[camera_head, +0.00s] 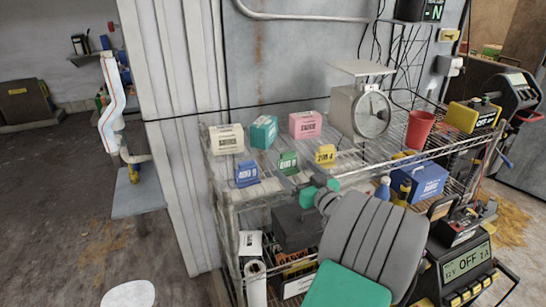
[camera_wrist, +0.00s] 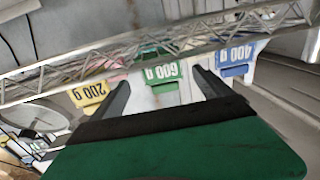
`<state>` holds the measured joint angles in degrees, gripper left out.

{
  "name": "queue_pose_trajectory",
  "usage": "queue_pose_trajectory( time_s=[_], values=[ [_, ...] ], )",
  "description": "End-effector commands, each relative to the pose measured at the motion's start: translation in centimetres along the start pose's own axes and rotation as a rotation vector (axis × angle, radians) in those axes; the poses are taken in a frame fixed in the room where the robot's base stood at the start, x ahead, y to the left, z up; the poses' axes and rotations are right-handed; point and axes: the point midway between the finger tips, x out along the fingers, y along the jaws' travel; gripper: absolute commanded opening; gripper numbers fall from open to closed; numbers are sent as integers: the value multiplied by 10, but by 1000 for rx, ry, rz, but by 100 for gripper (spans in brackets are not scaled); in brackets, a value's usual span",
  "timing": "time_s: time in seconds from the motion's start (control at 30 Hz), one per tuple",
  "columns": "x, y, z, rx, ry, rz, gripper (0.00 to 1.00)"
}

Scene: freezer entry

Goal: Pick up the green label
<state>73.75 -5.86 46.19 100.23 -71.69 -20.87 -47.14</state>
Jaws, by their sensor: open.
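The green label (camera_head: 288,163), marked 600 g in the wrist view (camera_wrist: 160,73), sits at the front edge of the wire shelf (camera_head: 345,170). A blue label (camera_head: 247,173), marked 400 g, is to its left and a yellow label (camera_head: 325,156), marked 200 g, to its right in the head view. The wrist view is upside down, with yellow at left (camera_wrist: 89,93) and blue at right (camera_wrist: 236,58). My gripper (camera_wrist: 161,86) is open and empty, its two dark fingers on either side of the green label in that picture. I cannot tell the remaining distance.
Behind the labels stand a cream box (camera_head: 227,140), a teal box (camera_head: 264,132) and a pink box (camera_head: 305,125). A scale (camera_head: 362,105) and a red cup (camera_head: 419,130) are further right. The floor at left is mostly clear.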

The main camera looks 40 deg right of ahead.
Motion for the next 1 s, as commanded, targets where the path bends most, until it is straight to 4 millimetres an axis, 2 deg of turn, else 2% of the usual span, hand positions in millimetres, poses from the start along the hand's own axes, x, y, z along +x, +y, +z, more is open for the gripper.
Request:
queue_pose_trajectory(
  time_s=[0.13,0.43,0.53,0.77,1.0],
  values=[
    [14,-2,-2,0,2,-6,89],
    [66,-14,-12,0,1,-22,89],
    [79,-13,-9,0,0,-18,89],
    [82,-11,-7,1,0,-13,89],
    [81,-10,-7,0,0,-12,71]
  ],
)
